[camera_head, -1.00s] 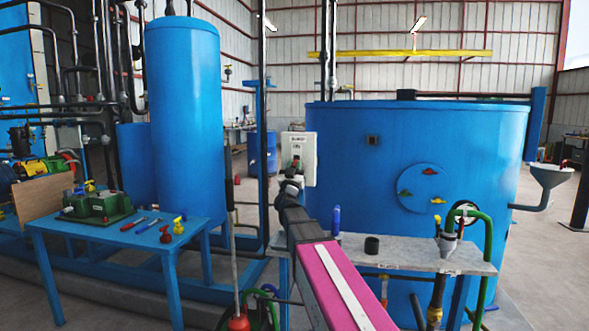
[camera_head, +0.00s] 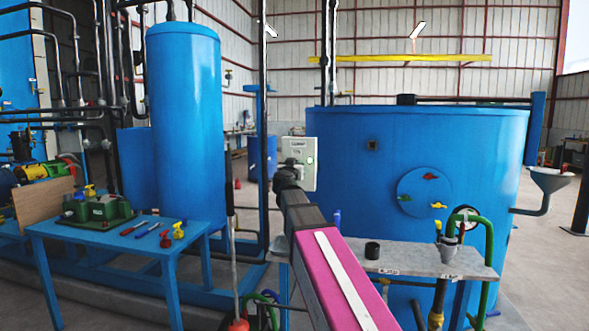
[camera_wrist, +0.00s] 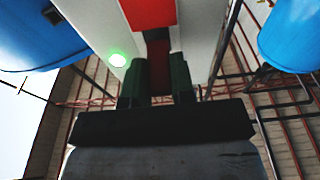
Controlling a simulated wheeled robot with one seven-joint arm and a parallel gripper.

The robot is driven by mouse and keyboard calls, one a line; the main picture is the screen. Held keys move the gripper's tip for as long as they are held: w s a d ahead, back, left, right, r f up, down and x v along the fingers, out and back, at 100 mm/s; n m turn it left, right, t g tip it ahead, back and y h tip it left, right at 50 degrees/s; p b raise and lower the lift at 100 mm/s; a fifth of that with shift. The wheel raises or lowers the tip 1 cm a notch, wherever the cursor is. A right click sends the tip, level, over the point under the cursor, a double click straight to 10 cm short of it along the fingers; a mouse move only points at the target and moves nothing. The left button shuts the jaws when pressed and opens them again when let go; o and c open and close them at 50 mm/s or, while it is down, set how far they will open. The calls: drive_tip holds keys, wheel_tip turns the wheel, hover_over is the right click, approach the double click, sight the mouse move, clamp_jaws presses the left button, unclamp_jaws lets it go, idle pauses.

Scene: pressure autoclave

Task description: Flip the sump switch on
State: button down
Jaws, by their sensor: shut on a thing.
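The sump switch box (camera_head: 311,177) is a pale grey upright box with a dark label, in front of the big blue tank in the head view. A bright green lamp glows on its right side; in the wrist view the glowing green lamp (camera_wrist: 118,60) is left of my fingers. My gripper (camera_wrist: 159,68) is at the front of the box, its two dark fingers shut on a dark red switch lever (camera_wrist: 158,58). A bright red part (camera_wrist: 148,12) of the box shows beyond them. In the head view my wrist hides the lever and fingertips.
A blue table (camera_head: 100,240) with tools and a green device is at left. The big blue tank (camera_head: 470,150) stands behind the bench.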

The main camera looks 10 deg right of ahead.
drive_tip(key=shift+w+r+g+y, duration=0.15)
drive_tip(key=shift+r+g+y, duration=0.3)
drive_tip(key=shift+g, duration=0.55)
drive_tip(key=shift+d+r+g, duration=0.1)
drive_tip(key=shift+r+g, duration=0.05)
drive_tip(key=shift+g, duration=0.25)
drive_tip(key=c, duration=1)
unclamp_jaws()
drive_tip(key=shift+o, duration=0.2)
drive_tip(key=v, duration=1.1)
drive_tip(key=shift+w, duration=0.1)
